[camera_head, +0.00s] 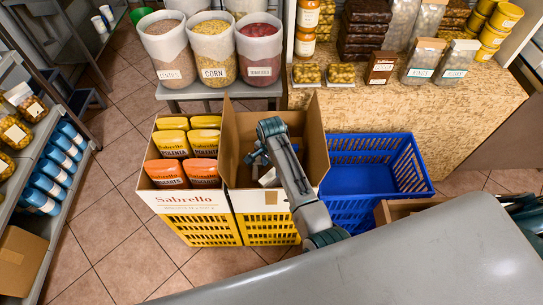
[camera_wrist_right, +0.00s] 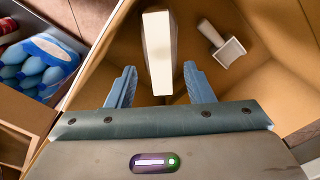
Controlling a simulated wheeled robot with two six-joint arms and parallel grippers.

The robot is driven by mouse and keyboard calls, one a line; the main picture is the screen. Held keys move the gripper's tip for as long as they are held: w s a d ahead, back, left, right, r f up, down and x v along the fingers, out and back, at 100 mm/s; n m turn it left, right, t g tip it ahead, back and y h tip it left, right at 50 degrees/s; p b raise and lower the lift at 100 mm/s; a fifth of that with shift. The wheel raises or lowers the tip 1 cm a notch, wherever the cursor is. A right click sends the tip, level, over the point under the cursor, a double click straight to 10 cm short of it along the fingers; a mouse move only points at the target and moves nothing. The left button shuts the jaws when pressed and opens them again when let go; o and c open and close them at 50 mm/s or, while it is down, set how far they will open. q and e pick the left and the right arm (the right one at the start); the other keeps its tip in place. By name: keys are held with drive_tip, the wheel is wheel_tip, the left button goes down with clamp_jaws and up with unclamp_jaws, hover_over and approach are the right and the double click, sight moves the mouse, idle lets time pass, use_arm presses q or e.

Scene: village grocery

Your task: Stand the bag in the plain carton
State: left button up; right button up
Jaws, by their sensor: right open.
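The plain carton (camera_head: 229,150) stands open next to the printed Sabrello carton, its brown walls also filling much of the right wrist view (camera_wrist_right: 262,100). My right gripper (camera_head: 258,157) reaches down into it. In the right wrist view the gripper (camera_wrist_right: 155,88) is open, with one blue finger on each side of a pale, narrow block that looks like the bag (camera_wrist_right: 158,50). Gaps show between the fingers and the bag. Its lower end is hidden, so I cannot tell what it rests on. My left gripper is not in view.
A white handled tool (camera_wrist_right: 228,48) lies in the carton, right of the bag. The Sabrello carton (camera_head: 190,200) holds yellow and orange bags. An empty blue crate (camera_head: 375,150) stands to the right. A speckled counter (camera_head: 440,115) with goods is behind.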

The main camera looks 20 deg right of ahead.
wheel_tip(320, 180, up, 8)
drive_tip(key=shift+b, duration=0.4)
drive_tip(key=shift+f, duration=0.1)
drive_tip(key=shift+c, duration=0.5)
idle(0.5)
